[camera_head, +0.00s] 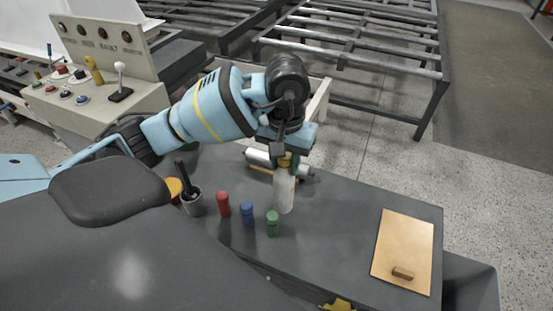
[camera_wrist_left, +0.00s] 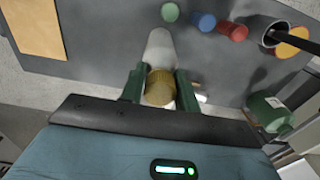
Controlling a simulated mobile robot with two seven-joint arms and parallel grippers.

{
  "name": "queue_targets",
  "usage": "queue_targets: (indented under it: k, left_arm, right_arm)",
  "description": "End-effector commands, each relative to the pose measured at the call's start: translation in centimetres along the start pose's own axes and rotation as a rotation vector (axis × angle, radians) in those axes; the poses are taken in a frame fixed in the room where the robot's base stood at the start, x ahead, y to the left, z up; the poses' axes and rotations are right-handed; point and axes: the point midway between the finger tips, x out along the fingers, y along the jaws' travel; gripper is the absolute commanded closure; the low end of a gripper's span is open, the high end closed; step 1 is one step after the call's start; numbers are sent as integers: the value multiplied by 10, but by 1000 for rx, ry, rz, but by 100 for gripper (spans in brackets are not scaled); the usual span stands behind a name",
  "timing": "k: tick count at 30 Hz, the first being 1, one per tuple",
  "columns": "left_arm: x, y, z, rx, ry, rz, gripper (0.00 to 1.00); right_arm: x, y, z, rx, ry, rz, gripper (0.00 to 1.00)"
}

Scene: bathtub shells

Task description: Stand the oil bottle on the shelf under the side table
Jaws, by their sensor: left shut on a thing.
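The oil bottle, a pale bottle (camera_head: 284,192) with a gold cap, is upright or nearly so over the dark grey side table (camera_head: 345,205). I cannot tell whether its base touches the top. My left gripper (camera_head: 288,164) is above it, shut on its neck and cap. In the left wrist view the gold cap (camera_wrist_left: 160,87) sits between my green fingers (camera_wrist_left: 160,88), with the pale body beyond. The shelf under the side table cannot be made out clearly; a grey surface (camera_head: 472,285) shows low at the right. My right gripper is not in view.
Red (camera_head: 223,204), blue (camera_head: 247,214) and green (camera_head: 272,223) small cylinders stand close left of the bottle. A wooden board (camera_head: 403,250) lies at the right. The tabletop between bottle and board is clear.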

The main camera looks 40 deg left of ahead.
Motion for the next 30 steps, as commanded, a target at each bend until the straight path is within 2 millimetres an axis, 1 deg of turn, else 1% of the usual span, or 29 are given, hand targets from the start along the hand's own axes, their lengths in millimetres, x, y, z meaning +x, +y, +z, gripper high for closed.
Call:
queue_targets:
  k: [1, 3, 6, 12, 15, 16, 18, 22, 25, 30]
  left_arm:
    - [0, -7, -6, -4, 1, 0, 100]
    - [0, -13, -12, -2, 1, 0, 100]
    - [2, -18, -18, 0, 1, 1, 100]
    - [2, -20, -20, 0, 1, 1, 100]
    - [3, -28, -27, -4, 1, 0, 100]
    - [5, -31, -29, -3, 0, 0, 100]
    - [18, -29, -27, 0, -4, 1, 100]
    - [33, -29, -27, 1, 0, 1, 100]
    - [38, -29, -28, 0, 2, 1, 100]
    - [38, -29, -28, 1, 2, 1, 100]
  right_arm:
    - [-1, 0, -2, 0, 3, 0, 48]
    - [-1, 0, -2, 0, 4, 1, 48]
    - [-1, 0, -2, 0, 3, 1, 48]
    - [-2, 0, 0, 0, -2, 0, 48]
    - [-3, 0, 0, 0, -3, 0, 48]
    - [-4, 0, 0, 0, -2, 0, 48]
    - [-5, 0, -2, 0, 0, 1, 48]
    - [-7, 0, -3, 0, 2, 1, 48]
    - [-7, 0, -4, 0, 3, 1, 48]
    - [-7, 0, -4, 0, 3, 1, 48]
